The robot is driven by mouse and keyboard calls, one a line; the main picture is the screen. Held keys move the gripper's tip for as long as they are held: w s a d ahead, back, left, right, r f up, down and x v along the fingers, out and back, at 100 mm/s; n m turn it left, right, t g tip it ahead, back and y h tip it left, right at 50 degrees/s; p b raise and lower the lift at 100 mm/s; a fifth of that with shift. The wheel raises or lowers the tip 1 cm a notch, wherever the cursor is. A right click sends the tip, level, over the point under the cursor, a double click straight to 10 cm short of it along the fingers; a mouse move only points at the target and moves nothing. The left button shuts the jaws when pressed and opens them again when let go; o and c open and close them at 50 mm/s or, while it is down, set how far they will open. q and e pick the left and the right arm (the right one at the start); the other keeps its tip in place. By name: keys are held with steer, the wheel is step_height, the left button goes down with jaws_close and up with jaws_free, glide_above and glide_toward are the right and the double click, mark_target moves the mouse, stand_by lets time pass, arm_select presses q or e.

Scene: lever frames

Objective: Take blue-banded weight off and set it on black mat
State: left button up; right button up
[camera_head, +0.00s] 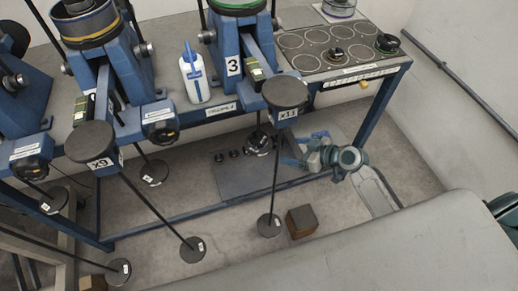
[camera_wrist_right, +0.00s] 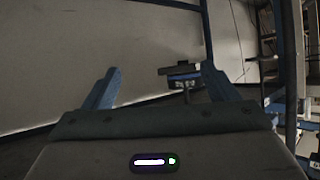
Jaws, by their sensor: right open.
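My right gripper (camera_head: 293,150) is open and empty, low in front of the bench at the right, its fingers toward the left. In the wrist view the fingers (camera_wrist_right: 160,88) are wide apart, with a dark hanging piece beyond them. A stack of weights (camera_head: 259,146) sits on a hanger just left of the gripper, apart from it. I cannot make out a blue band on it. A dark mat (camera_head: 232,184) lies on the floor below, with several small dark discs near its far edge. My left gripper is out of view.
Lever arms marked x9 (camera_head: 91,143) and x11 (camera_head: 285,92) reach forward; thin rods hang from them down to round plates. A board with circles (camera_head: 310,50) and a white bottle (camera_head: 195,78) stand on the bench. A brown block (camera_head: 301,221) is on the floor.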

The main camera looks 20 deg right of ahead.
steer(key=n+y, duration=0.2)
glide_toward(261, 139)
steer(key=x, duration=0.5)
steer(key=shift+s+d+f, duration=0.1)
steer(key=shift+f, duration=0.1)
steer(key=shift+w+a+f, duration=0.15)
steer(key=shift+w+a, duration=0.15)
steer(key=shift+w+a+p, duration=0.2)
steer(key=shift+p, duration=0.25)
steer(key=p+x, duration=0.1)
steer(key=x, duration=0.3)
steer(key=shift+w+a, duration=0.15)
steer(key=shift+a, duration=0.05)
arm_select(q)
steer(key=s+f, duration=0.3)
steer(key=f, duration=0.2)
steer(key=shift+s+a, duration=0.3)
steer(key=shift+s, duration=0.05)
arm_select(e)
steer(key=c, duration=1.2)
